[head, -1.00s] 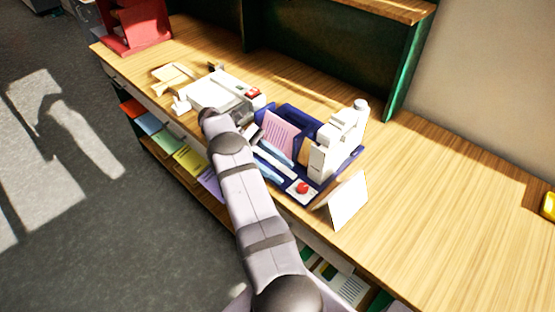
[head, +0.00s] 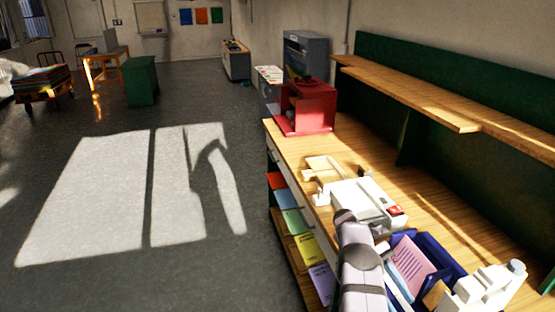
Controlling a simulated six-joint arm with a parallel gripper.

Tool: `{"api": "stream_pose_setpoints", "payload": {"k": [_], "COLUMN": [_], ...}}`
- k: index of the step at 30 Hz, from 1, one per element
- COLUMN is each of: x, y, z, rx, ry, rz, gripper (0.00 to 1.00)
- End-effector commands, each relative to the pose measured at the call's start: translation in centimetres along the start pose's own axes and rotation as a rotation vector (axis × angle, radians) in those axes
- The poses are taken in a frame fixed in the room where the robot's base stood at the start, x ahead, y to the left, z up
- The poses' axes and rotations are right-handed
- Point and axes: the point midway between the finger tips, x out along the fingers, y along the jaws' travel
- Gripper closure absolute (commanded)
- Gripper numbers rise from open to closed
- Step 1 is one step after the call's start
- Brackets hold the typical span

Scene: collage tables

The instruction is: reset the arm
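My arm (head: 361,265) rises from the bottom edge in the head view, over the near edge of the wooden desk. Its dark joint (head: 345,217) is beside a white machine (head: 362,203) with a red and green label. The fingers of my gripper cannot be made out among the grey and white parts there. I cannot tell whether it is open or shut, or whether it touches the machine.
A blue organizer (head: 436,250) with a pink sheet and a white device (head: 487,288) stand right of my arm. A red stand (head: 308,106) is at the desk's far end. Colored papers (head: 291,222) fill shelves below. Open floor (head: 110,275) lies left.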

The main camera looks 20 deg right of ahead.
Motion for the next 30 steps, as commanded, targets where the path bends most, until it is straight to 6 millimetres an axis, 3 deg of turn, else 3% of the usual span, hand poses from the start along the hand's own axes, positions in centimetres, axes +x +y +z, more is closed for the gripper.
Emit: {"api": "stream_pose_setpoints", "payload": {"k": [8, 16, 23, 30], "x": [-4.0, -6.7, -6.7, -4.5], "y": [-3.4, -10.8, -18.4, -25.6], "z": [0.7, 1.6, 2.9, 4.0], "rx": [0.008, 0.041, 0.091, 0.161], "ry": [0.219, 0.510, 0.749, 0.970], "rz": [0.076, 0.092, 0.043, -0.052], "gripper": [0.56, 0.56, 0.56, 0.56]}}
